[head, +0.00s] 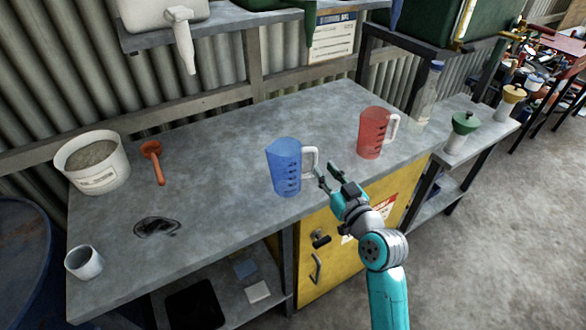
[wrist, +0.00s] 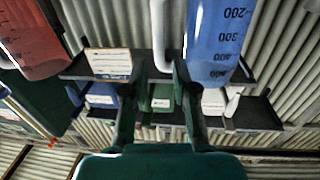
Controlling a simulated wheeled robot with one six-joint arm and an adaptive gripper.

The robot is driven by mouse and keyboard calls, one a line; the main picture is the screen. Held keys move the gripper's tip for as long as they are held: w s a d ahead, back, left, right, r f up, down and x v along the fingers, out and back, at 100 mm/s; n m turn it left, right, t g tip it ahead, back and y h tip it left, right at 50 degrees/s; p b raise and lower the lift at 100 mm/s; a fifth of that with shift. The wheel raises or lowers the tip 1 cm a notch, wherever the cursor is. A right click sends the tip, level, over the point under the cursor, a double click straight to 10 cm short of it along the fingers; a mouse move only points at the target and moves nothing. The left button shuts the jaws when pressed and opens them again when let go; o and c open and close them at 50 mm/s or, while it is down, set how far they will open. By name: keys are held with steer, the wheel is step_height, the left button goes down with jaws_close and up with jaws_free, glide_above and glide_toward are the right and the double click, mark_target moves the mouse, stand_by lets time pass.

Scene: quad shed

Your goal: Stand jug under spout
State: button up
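A blue jug (head: 284,168) with a white handle stands upright on the grey bench (head: 222,160). A red jug (head: 372,135) stands farther right. My gripper (head: 325,170) is open beside the blue jug's handle. In the wrist view the white handle (wrist: 162,35) of the blue jug (wrist: 212,38) shows between the two fingertips; contact cannot be told. Above, the shelf bears a white container (head: 150,14) with a white spout (head: 183,45), and a green spout (head: 311,22) farther right. A blue spout (head: 396,14) is partly cut off.
A white bucket (head: 93,180), an orange scoop (head: 152,160), a dark stain (head: 157,226) and a grey mug (head: 84,262) are on the left. A clear bottle (head: 428,95) stands behind the red jug. The bench below the white spout is mostly clear.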

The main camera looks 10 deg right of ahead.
mark_target(316, 161)
steer(key=shift+w+a+f, duration=0.15)
steer(key=shift+w+a, duration=0.05)
steer(key=shift+w, duration=0.9)
steer(key=shift+w+a+f, duration=0.1)
steer(key=shift+w+a, duration=0.1)
steer(key=shift+w, duration=0.9)
steer(key=shift+w+a+f, duration=0.15)
steer(key=shift+w+a, duration=0.05)
steer(key=shift+w, duration=0.9)
jaws_close()
